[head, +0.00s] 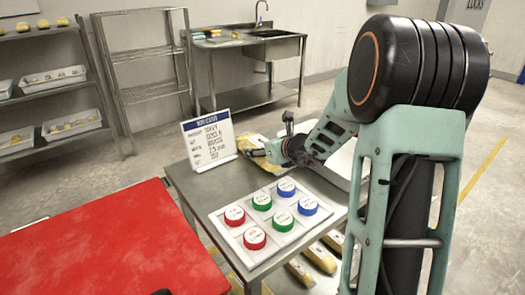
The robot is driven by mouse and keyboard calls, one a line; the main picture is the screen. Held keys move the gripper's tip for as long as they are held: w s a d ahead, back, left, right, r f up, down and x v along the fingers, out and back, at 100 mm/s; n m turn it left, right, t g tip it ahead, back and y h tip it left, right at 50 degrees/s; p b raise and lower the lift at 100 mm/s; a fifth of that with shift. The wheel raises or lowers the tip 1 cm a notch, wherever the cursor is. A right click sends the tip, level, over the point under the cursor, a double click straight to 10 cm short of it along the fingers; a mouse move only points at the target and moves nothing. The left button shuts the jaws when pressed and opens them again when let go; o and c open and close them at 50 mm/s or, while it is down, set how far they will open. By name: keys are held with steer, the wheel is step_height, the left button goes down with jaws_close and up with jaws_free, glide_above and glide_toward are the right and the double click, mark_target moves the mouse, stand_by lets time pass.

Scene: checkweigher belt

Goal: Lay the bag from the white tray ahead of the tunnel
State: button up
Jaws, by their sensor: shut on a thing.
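My gripper (257,153) reaches left over the grey metal table, at the far end of my arm. It is shut on a yellow and white bag (249,141), which shows behind and below the fingers; the fingers are small and partly lost against it. I cannot tell whether the bag is lifted or still touches what is under it. The white tray (342,172) stands on the table just right of the gripper, largely hidden by my arm. No tunnel shows in this view.
A printed card (209,142) stands left of the gripper. A white panel (276,245) with red, green and blue round pieces lies in front. A large red surface (110,250) is clear at left. More yellow bags (318,259) lie below the table. Racks and a sink bench stand behind.

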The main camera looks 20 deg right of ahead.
steer(key=o, duration=1.7)
steer(key=shift+o, duration=0.2)
